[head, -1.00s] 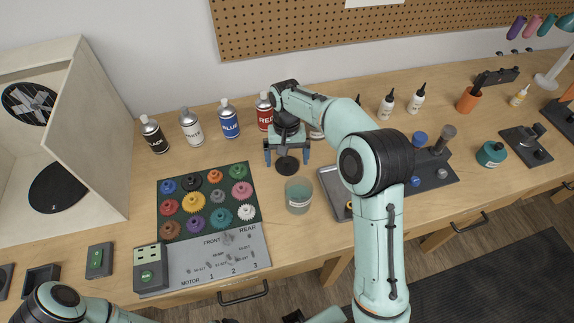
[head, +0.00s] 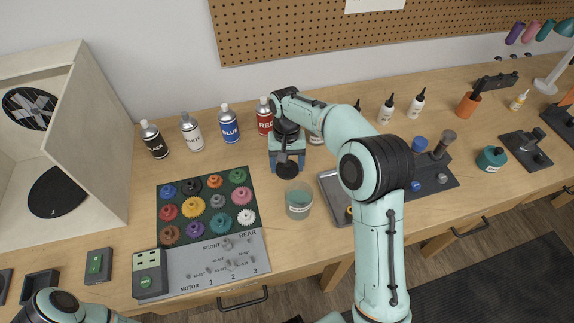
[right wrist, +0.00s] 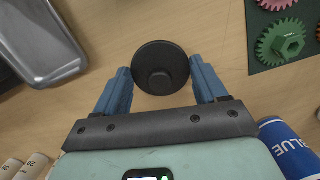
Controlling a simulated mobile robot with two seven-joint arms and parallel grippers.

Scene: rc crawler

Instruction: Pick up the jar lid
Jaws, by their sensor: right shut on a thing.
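The jar lid (head: 287,171) is a black round disc with a small knob, behind and a little left of the open glass jar (head: 299,201). My right gripper (head: 287,165) points down at the lid from behind, its blue fingers one on each side, shut on it. In the right wrist view the lid (right wrist: 161,62) shows between the fingertips of the right gripper (right wrist: 160,72). The finger contact itself is hard to make out, and I cannot tell whether the lid is clear of the table. My left gripper is out of view; only part of the left arm shows at bottom left.
Spray cans, including a red one (head: 265,117), stand behind the gripper. A board of coloured gears (head: 167,243) lies left of the jar. A metal tray (head: 331,186) lies to the right, partly behind my right arm.

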